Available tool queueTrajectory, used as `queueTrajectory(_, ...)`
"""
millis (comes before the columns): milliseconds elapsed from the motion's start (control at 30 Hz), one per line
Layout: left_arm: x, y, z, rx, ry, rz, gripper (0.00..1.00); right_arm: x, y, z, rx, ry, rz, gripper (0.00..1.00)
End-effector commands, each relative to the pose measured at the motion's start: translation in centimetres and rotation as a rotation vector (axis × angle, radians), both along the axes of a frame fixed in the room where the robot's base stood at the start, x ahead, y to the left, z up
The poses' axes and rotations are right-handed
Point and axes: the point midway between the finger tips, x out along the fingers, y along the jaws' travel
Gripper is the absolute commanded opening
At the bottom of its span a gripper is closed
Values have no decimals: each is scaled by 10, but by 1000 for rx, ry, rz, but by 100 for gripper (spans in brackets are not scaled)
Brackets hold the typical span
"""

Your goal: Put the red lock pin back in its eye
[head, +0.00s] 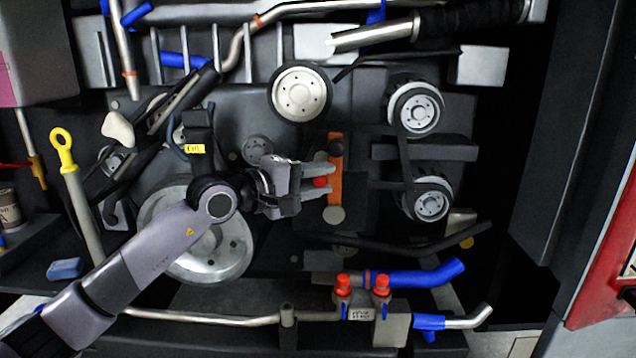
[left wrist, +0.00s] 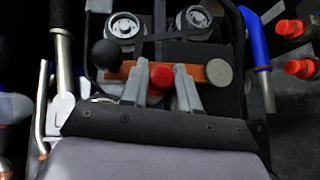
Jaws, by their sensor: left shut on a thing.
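The red lock pin (head: 320,182) shows as a small round red head between the fingertips of my left gripper (head: 318,181), which is shut on it. In the left wrist view the red head (left wrist: 161,76) sits between the two grey fingers of the gripper (left wrist: 160,88). The pin lies in front of an orange bar (head: 336,150), which also shows in the left wrist view (left wrist: 190,70). The pin's shaft and the eye are hidden, so I cannot tell whether the pin is in the eye. My right gripper is not in view.
A round grey disc (head: 334,215) is at the bar's lower end, and a black ball knob (left wrist: 106,54) is near its other end. Pulleys (head: 415,108) stand to the right. Red-capped valves (head: 343,284) and a blue hose (head: 415,275) are below. A large wheel (head: 220,255) is behind my arm.

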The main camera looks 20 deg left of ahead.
Motion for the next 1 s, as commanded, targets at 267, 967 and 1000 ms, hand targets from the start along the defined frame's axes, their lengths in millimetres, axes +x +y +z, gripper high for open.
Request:
queueTrajectory(267,6,2,1,0,-2,1,0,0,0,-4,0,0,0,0)
queueTrajectory(967,7,2,0,-1,-1,1,76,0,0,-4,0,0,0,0)
queueTrajectory(1000,7,2,0,-1,-1,1,81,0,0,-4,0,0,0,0)
